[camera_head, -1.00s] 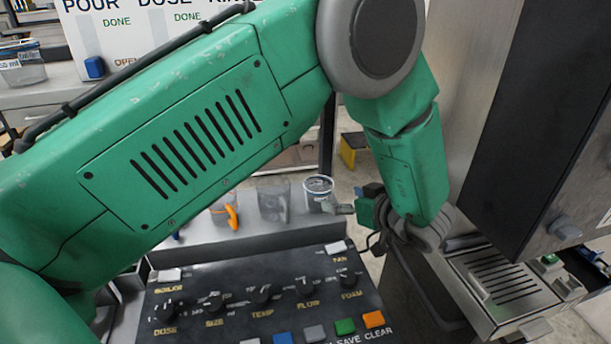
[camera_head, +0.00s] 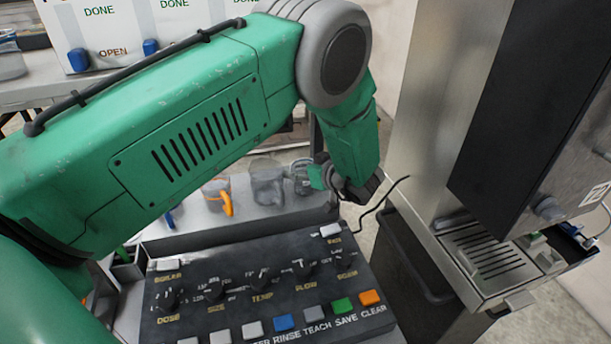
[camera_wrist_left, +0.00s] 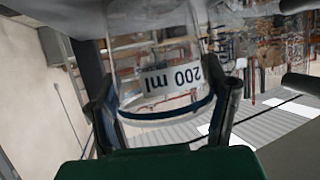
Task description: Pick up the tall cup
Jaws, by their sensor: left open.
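A clear cup (camera_wrist_left: 160,55) with a white "200 ml" label and a blue band stands between the fingers of my left gripper (camera_wrist_left: 166,108) in the left wrist view. The label reads upside down there. The fingers are open, one on each side of the cup; I cannot tell whether they touch it. In the head view my left gripper (camera_head: 318,174) is at the right end of the cup row, beside a clear cup (camera_head: 299,174) that it partly covers. A greyish clear cup (camera_head: 268,187) and a cup with an orange handle (camera_head: 217,197) stand left of it.
A dark control panel (camera_head: 260,292) with knobs and coloured buttons lies in front of the grey cup shelf (camera_head: 190,228). A tall steel and black machine with a drip tray (camera_head: 490,250) stands at the right. A white board (camera_head: 120,38) is behind my left arm.

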